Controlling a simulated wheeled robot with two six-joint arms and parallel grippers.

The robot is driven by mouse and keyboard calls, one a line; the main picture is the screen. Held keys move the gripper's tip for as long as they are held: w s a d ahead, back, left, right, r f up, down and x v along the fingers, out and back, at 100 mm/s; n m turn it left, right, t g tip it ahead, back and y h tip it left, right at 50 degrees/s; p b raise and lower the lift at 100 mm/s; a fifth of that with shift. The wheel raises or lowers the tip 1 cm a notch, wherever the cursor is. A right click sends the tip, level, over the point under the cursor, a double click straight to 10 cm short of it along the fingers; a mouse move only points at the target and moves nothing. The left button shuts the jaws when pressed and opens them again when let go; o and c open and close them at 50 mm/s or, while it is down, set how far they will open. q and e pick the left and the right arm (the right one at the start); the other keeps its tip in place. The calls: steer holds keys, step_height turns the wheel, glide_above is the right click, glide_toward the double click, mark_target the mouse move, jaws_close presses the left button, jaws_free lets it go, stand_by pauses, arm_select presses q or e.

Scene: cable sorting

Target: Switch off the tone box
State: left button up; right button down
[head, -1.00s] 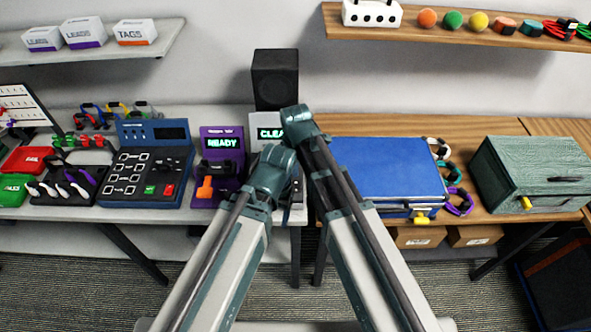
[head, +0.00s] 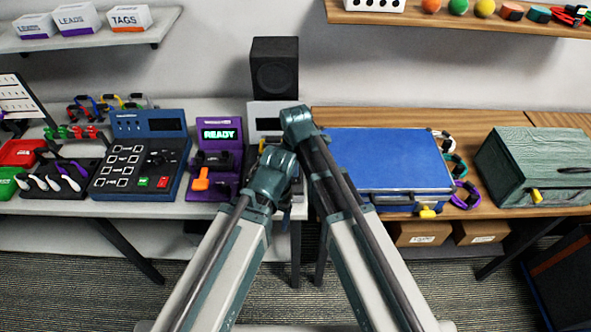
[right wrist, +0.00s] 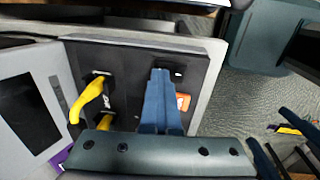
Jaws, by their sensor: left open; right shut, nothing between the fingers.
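The tone box (head: 268,112) appears to be the pale box with a screen, behind my arms in the head view. In the right wrist view its screen (right wrist: 31,112) is dark and its black front panel (right wrist: 128,75) faces me. My right gripper (right wrist: 161,76) is shut and empty, its fingertips at a small black switch (right wrist: 179,72) on the panel; I cannot tell whether they touch it. The switch's position is unclear. My left gripper (right wrist: 283,138) is open and empty, off to the side beyond the table edge. In the head view my arms hide most of the box.
Yellow plugs (right wrist: 88,100) stand on the panel beside my right fingers. A purple box (head: 219,160) reading READY stands left of the tone box. A blue case (head: 390,158) is to the right, and a black speaker (head: 275,72) stands behind.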

steer(key=shift+s, duration=0.65)
steer(key=shift+s+r, duration=0.1)
steer(key=shift+s, duration=0.1)
steer(key=shift+r+p, duration=0.8)
steer(key=shift+p, duration=0.15)
step_height(320, 180, up, 12)
steer(key=s+p, duration=0.1)
steer(key=p, duration=1.1)
steer(key=shift+s, duration=0.3)
